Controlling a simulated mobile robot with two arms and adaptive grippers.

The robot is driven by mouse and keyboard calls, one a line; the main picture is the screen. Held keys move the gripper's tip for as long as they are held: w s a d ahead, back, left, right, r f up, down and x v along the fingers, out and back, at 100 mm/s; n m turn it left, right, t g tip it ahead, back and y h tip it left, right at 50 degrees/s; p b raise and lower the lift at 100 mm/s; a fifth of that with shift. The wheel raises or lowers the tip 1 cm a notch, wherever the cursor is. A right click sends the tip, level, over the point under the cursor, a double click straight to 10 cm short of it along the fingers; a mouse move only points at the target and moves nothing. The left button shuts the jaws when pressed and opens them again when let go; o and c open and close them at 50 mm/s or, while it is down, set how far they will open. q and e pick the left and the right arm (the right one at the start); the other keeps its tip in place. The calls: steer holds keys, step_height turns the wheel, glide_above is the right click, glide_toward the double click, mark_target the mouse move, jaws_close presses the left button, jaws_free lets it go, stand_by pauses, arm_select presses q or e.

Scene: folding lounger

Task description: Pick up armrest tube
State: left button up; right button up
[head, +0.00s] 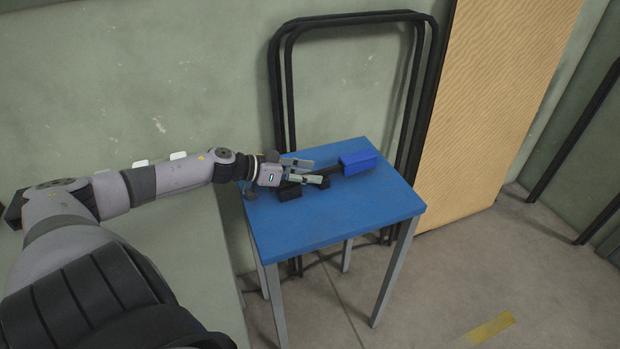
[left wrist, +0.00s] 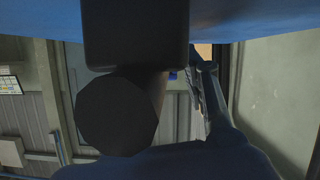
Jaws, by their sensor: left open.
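The armrest tube looks like a dark bar (head: 332,170) with a blue block (head: 358,162) at its far end. It lies on the blue table (head: 330,222). My left gripper (head: 316,171) is open just above the tabletop, with its fingers pointing right along the near end of the bar. The fingers partly hide that end, and I cannot tell whether they touch it. In the left wrist view a dark, many-sided round end (left wrist: 118,115) fills the near left, beside a dark block (left wrist: 135,35). My right gripper is not in view.
A small black block (head: 288,191) sits on the table by my left gripper. Black bent tube frames (head: 287,85) lean on the wall behind the table. A tan corrugated panel (head: 495,110) stands to the right. The table's front right is clear.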

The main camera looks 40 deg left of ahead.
arm_select(q)
steer(key=shift+w+d, duration=0.1)
steer(key=shift+w, duration=0.05)
jaws_close()
stand_by(0.5)
